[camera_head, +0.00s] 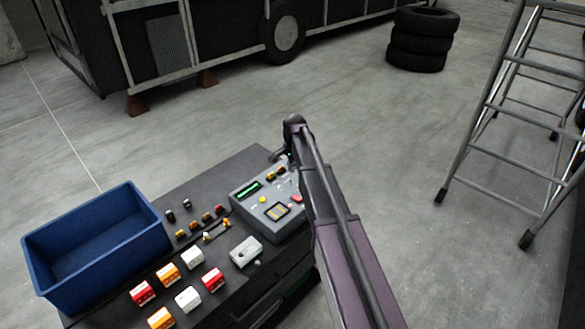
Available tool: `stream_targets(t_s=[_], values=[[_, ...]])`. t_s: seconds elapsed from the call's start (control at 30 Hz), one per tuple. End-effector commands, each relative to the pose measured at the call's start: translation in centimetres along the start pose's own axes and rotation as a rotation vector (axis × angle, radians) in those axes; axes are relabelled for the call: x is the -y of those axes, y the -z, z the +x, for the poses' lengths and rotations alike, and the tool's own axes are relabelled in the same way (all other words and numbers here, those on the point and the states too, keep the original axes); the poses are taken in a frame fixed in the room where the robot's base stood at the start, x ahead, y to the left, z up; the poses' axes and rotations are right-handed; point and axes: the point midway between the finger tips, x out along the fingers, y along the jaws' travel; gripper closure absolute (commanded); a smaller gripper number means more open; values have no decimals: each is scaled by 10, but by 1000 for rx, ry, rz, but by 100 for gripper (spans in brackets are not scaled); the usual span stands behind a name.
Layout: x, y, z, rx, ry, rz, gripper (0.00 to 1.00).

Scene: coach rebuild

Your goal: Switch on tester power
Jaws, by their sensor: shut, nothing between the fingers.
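The tester (248,205) is a grey box on the right part of the dark bench. Its top carries a lit green display, a yellow button, a red button, a small square screen with a yellow frame, and small orange and red parts near the back. I cannot tell which control is the power switch or how it is set. My arm rises along the tester's right side and hides part of it.
A blue bin (98,202) stands at the bench's left. Red, white and orange blocks (188,299), small dark and coloured parts, and a light grey box (246,251) lie on the bench. Stacked tyres (421,39), a ladder (490,120) and a coach (200,40) stand beyond open floor.

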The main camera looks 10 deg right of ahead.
Motion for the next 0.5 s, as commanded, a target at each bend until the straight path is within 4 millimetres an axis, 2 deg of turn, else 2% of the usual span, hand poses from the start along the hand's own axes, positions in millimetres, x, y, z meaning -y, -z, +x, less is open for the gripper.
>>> stream_targets(t_s=[0.03,0.17,0.5], values=[[1,0,-7,0,0,0,100],[2,0,-12,0,0,0,100],[3,0,-14,0,0,0,100]])
